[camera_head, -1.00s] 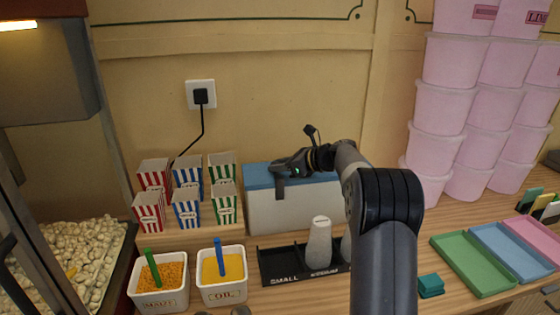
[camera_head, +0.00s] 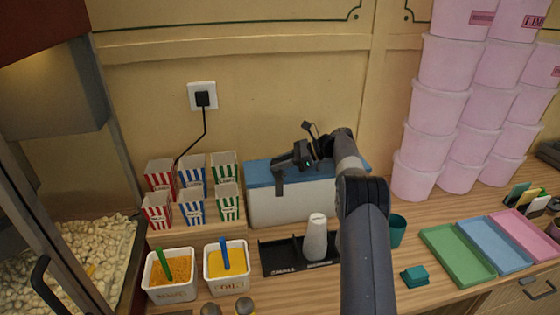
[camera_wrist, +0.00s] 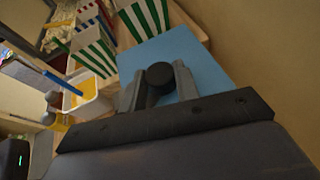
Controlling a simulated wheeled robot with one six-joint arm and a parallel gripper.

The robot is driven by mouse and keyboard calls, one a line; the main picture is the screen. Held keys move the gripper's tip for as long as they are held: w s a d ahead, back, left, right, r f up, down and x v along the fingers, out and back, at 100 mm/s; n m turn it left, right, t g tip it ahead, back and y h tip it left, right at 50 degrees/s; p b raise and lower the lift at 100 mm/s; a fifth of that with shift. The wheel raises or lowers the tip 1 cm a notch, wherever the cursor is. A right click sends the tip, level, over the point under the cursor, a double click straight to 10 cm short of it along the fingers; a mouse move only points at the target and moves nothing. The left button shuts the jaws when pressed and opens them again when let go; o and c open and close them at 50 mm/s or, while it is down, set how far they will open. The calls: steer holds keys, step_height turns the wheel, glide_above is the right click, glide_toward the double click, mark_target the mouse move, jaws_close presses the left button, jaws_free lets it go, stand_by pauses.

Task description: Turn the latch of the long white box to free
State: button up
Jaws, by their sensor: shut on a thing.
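The long white box (camera_head: 290,207) with a blue lid (camera_head: 258,172) stands at the back of the counter against the wall. In the wrist view the blue lid (camera_wrist: 200,60) lies beyond my gripper. A dark round knob (camera_wrist: 160,74), which looks like the latch, sits on the lid between my grey fingers. My gripper (camera_wrist: 157,88) is shut on this latch. In the head view my gripper (camera_head: 280,174) is over the left part of the lid and hides the latch. Which way the latch is turned cannot be told.
Striped popcorn boxes (camera_head: 192,190) stand just left of the box. Two white tubs (camera_head: 227,270) are at front left. Pink buckets (camera_head: 430,140) are stacked at right, with a teal cup (camera_head: 397,231) nearer.

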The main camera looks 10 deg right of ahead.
steer(key=shift+n+g, duration=0.5)
steer(key=shift+g, duration=0.1)
stand_by(0.4)
steer(key=o, duration=1)
steer(key=shift+w, duration=0.1)
steer(key=shift+s+f+m+t+b, duration=0.1)
steer(key=shift+s+m+t+b, duration=0.15)
steer(key=shift+m+t, duration=0.6)
steer(key=shift+t+h, duration=0.3)
steer(key=shift+t, duration=0.05)
